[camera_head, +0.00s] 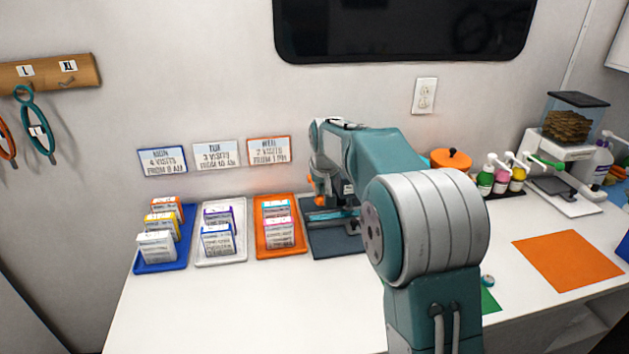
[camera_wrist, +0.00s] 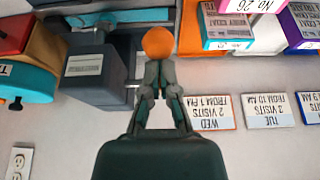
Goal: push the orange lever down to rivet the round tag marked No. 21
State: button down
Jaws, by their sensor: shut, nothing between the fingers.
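The orange ball knob of the lever (camera_wrist: 158,40) shows in the wrist view right at my fingertips; touching or slightly apart, I cannot tell. My gripper (camera_wrist: 158,66) is shut and empty, its fingers pointing at the knob. The dark grey rivet press (camera_wrist: 95,75), with a white label, stands beside the knob in the wrist view. In the head view, the knob (camera_head: 318,201) shows small below my wrist, and my arm hides much of the press. The press stands on a dark base (camera_head: 322,243). I cannot make out the round tag No. 21.
Blue (camera_head: 150,264), white (camera_head: 212,259) and orange (camera_head: 272,252) trays with small boxes stand left of the press. Wall cards (camera_head: 213,154) hang above them. Pump bottles (camera_head: 502,178) and an orange mat (camera_head: 566,259) are at the right. The front left counter is clear.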

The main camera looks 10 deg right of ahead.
aim_at(321, 196)
jog(key=shift+f, duration=1.5)
notch_tip(321, 196, up, 13)
dwell(1.3)
jog(key=shift+r, duration=0.1)
